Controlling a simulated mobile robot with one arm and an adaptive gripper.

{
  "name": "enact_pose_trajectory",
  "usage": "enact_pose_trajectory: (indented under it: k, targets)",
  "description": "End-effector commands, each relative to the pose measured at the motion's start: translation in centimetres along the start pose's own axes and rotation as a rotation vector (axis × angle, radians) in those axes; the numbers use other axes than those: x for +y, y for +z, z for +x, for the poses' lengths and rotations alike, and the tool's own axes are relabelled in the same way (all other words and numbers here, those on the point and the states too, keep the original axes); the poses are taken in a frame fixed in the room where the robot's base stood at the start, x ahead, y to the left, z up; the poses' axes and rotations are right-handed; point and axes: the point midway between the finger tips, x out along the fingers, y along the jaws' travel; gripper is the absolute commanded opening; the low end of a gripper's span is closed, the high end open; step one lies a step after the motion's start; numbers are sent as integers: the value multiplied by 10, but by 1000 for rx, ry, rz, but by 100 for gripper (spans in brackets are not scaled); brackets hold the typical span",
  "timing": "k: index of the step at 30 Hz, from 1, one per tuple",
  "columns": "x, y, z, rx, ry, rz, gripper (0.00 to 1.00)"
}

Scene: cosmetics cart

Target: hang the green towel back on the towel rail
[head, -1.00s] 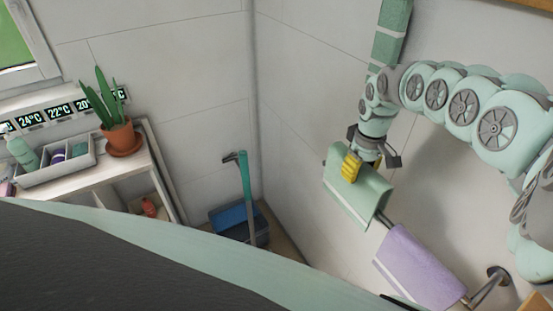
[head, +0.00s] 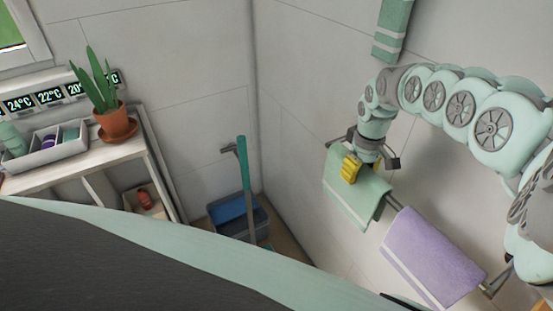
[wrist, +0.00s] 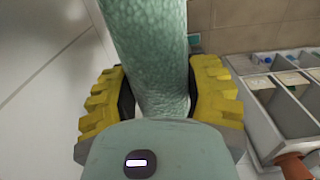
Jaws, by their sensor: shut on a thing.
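The green towel (head: 352,200), with a pale stripe, hangs folded in the head view at the left part of the towel rail (head: 394,203). The rail shows between it and the lilac towel (head: 434,256). My gripper (head: 350,168) has its yellow fingers shut on the upper part of the green towel. In the wrist view, the towel (wrist: 150,60) fills the gap between the fingers (wrist: 160,95). The rail under the towel is hidden, so I cannot tell whether the towel's weight rests on it.
A shelf unit at the left bears a potted plant (head: 115,122) and a grey tray (head: 48,152) with bottles. A green striped strip (head: 393,28) shows on the wall above.

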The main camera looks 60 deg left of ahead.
Motion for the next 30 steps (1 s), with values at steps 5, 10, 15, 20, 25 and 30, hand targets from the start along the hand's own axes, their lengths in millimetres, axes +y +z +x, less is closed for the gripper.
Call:
enact_pose_trajectory:
  k: [5,10,15,20,25,30]
  targets:
    - [-1,-1,0,0,1,-4,7]
    - [-1,-1,0,0,1,-3,64]
    - [-1,-1,0,0,0,-2,82]
    - [0,0,0,0,0,-1,86]
    - [0,0,-1,1,1,0,86]
    - [1,0,-14,3,2,0,86]
